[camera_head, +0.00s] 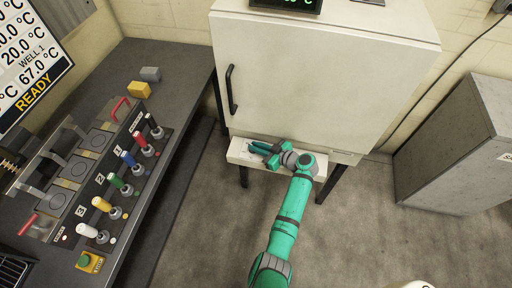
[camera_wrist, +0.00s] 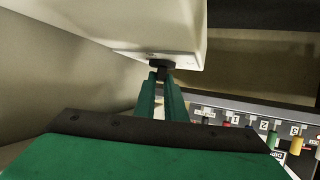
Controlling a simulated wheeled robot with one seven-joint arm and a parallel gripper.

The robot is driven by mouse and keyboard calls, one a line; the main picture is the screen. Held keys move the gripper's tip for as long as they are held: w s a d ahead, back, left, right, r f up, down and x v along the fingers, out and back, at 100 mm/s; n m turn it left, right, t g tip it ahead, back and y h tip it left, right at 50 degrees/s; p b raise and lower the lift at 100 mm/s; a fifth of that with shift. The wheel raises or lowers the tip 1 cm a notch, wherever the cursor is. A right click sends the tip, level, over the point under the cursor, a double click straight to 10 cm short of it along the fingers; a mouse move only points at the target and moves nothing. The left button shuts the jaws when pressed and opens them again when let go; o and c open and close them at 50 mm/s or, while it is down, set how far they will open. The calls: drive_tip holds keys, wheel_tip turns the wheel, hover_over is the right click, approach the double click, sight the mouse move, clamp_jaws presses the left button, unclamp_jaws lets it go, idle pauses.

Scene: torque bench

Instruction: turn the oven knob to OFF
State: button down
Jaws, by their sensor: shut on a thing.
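The oven is a large white box (camera_head: 310,75) with a dark door handle, at the top middle of the head view. A white ledge or panel (camera_head: 237,152) sticks out below its door. My gripper (camera_head: 260,152) reaches across this panel from the right. In the wrist view, a small dark knob (camera_wrist: 161,63) sits at the lower edge of a white body. My gripper's green fingers (camera_wrist: 158,79) are shut on it. The knob is not clear in the head view, and its pointer and the OFF mark cannot be made out.
A dark bench (camera_head: 180,62) with a row of coloured handles (camera_head: 120,184) stands on the left. A grey cabinet (camera_head: 460,145) stands on the right. Dark oven legs (camera_head: 331,183) flank the panel. The floor between is clear.

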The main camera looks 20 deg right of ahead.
drive_tip(key=shift+s+f, duration=0.1)
drive_tip(key=shift+f, duration=0.15)
drive_tip(key=c, duration=1.8)
unclamp_jaws()
drive_tip(key=shift+r, duration=0.1)
drive_tip(key=v, duration=1)
drive_tip(key=shift+d+r, duration=0.15)
drive_tip(key=shift+d, duration=0.05)
drive_tip(key=shift+s+a, duration=0.1)
